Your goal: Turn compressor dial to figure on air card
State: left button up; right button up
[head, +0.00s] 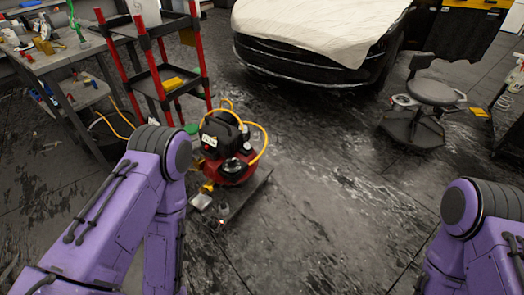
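A red and black air compressor (236,163) stands low on a dark base (246,198) on the floor, left of the middle. A yellow hose (262,145) loops over and around it. The compressor's dial is too small to make out. I cannot identify an air card; a small pale item (201,202) lies at the base's left end, and I cannot tell what it is. My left arm shows at the lower left, beside the compressor in the picture, and my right arm at the lower right. Neither gripper is in view.
A red-posted shelf cart (168,75) stands behind the compressor. A cluttered workbench (62,62) is at the left. A covered car (310,40) is at the back, and a wheeled stool (432,92) at the right. The middle floor is clear.

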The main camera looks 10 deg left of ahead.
aim_at(231, 163)
jog(key=u, duration=0.05)
jog(key=i, duration=1.2)
jog(key=u, duration=0.5)
